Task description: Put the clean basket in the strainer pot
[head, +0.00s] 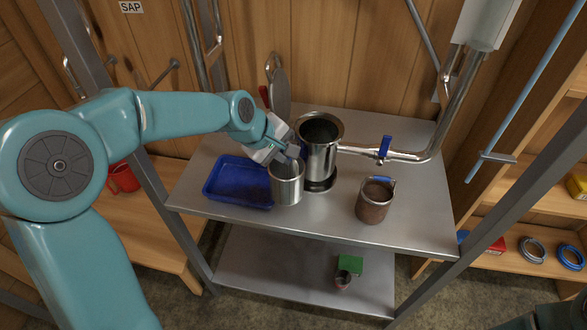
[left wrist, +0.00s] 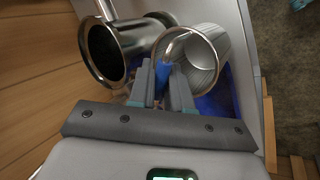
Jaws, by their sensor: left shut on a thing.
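The clean basket (head: 287,186) is a silvery cylinder with an open top and a blue-gripped handle. It is upright or nearly so, between the blue tray and the strainer pot; I cannot tell its exact height above the table. My left gripper (head: 289,156) is shut on its handle at the rim. The left wrist view shows the fingers (left wrist: 163,88) around the blue grip and the basket's ribbed inside (left wrist: 201,62). The strainer pot (head: 318,160) is a shiny, open-topped cylinder behind and right of the basket. Its dark mouth also shows in the left wrist view (left wrist: 104,50). My right gripper is not in view.
A brown-stained basket (head: 375,203) with a blue grip stands right of the pot. The blue tray (head: 225,194) lies left of the basket. A pipe with a blue valve (head: 384,148) runs right from the pot. The steel table (head: 425,225) is bare at right.

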